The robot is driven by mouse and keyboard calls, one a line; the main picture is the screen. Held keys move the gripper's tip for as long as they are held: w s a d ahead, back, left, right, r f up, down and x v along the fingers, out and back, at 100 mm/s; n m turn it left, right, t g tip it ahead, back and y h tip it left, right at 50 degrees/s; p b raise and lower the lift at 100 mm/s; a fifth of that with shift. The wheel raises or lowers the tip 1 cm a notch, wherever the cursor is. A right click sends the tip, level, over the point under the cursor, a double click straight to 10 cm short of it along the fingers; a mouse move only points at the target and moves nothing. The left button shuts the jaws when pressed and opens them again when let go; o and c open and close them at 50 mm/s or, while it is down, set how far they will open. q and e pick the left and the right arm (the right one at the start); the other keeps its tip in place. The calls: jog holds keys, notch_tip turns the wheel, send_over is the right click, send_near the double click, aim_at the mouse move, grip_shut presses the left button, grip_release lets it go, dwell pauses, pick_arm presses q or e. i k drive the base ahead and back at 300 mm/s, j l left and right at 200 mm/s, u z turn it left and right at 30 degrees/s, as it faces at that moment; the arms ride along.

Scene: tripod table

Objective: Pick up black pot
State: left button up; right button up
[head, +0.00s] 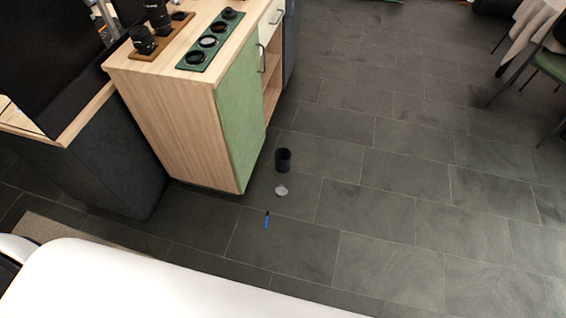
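A small black pot (283,161), a dark open-topped cylinder, stands upright on the grey tiled floor close to the right side of the wooden cabinet. A small pale round item (281,191) lies on the floor just in front of it. A small blue item (267,220) lies nearer to me. Neither of my grippers shows in the head view. The pot is unobstructed and nothing holds it.
The wooden cabinet (170,115) with a green door stands left of the pot, with camera lenses (143,39) and a green tray (210,41) on top. A chair (548,62) is at the far right. Open tiled floor (400,200) lies right of the pot.

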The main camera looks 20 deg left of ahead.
aim_at(282, 154)
jog(key=u, duration=0.25)
jog(key=i+l+u, duration=0.2)
jog(key=i+u, duration=0.2)
jog(key=i+l+u, duration=0.25)
jog(key=u, duration=0.15)
